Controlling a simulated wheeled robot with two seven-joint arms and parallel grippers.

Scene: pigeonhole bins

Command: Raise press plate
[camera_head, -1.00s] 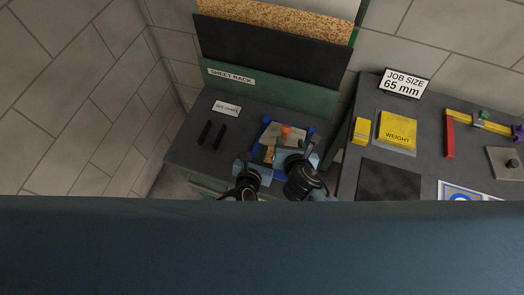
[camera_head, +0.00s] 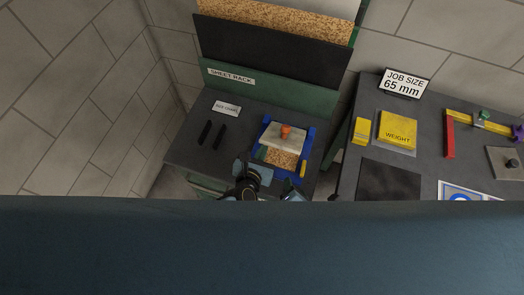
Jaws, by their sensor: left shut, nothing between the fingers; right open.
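The press plate (camera_head: 283,142) is a pale grey plate with an orange knob (camera_head: 286,131) on top. It sits in the blue press frame (camera_head: 261,130), over a tan speckled sheet (camera_head: 279,158) that shows at its near side. I cannot tell whether plate and sheet touch. My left gripper (camera_head: 252,169) is shut and empty, just left of the frame's near corner. My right gripper (camera_head: 293,190) is open at the frame's near edge, apart from the plate, and mostly hidden behind the dark blue foreground edge.
Two black strips (camera_head: 212,134) and a small white label card lie left of the press. The green sheet rack (camera_head: 290,97) stands behind it. On the right bench are a yellow weight (camera_head: 397,128), a yellow block (camera_head: 360,130), a job-size sign and a red-and-yellow clamp-like tool.

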